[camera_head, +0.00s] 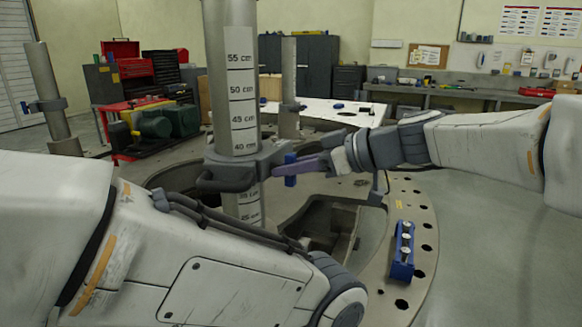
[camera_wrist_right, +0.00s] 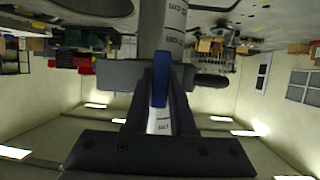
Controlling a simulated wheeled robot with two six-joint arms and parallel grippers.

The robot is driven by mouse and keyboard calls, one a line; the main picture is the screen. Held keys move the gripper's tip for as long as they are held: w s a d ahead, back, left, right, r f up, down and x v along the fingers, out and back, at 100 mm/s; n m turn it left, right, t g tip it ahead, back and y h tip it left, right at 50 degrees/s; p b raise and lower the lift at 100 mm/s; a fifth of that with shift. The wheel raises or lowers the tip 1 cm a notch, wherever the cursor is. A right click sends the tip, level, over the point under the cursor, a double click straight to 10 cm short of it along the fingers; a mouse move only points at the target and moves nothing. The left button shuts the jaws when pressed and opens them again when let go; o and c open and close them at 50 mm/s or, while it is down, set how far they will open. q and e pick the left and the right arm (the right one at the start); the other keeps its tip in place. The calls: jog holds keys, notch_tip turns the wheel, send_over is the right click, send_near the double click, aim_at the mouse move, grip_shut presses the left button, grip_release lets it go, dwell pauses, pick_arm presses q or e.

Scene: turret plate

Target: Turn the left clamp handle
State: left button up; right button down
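A thick grey column (camera_head: 242,90) with a centimetre scale stands in the middle, with a dark grey clamp (camera_head: 265,155) around it. A blue clamp handle (camera_head: 291,172) stands upright at the clamp's right side. My right gripper (camera_head: 305,167) reaches in from the right, its fingers at the handle. In the right wrist view, the blue handle (camera_wrist_right: 160,86) lies between the two fingers (camera_wrist_right: 161,95), which appear closed against it. My left arm fills the lower left; its gripper is out of view. Thinner posts with clamps stand at the far left (camera_head: 47,95) and behind (camera_head: 289,85).
The round plate (camera_head: 412,215) has bolt holes and a deep opening (camera_head: 335,225) below the clamp. A blue block with silver knobs (camera_head: 403,250) sits on its right side. Red toolboxes (camera_head: 125,60) and a workbench (camera_head: 460,90) stand farther back.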

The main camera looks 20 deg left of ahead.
jog(key=shift+m, duration=0.3)
jog(key=shift+w+f+m+g+b, duration=0.1)
jog(key=shift+w+m+g+b, duration=0.05)
jog(key=shift+m+g+b, duration=0.7)
jog(key=m+g, duration=0.1)
jog(key=m, duration=0.1)
jog(key=shift+w+m+g+y+b, duration=0.1)
jog(key=shift+m+g+y+b, duration=0.25)
jog(key=shift+y, duration=0.05)
jog(key=m+g+y, duration=0.1)
jog(key=m, duration=0.3)
jog(key=shift+g, duration=0.4)
jog(key=m+g+y+b, duration=0.1)
jog(key=m+y, duration=0.1)
jog(key=m, duration=0.2)
jog(key=shift+w+d+f, duration=0.1)
jog(key=shift+f, duration=0.05)
jog(key=shift+m, duration=0.4)
jog(key=c, duration=0.8)
grip_release()
jog(key=shift+o, duration=0.2)
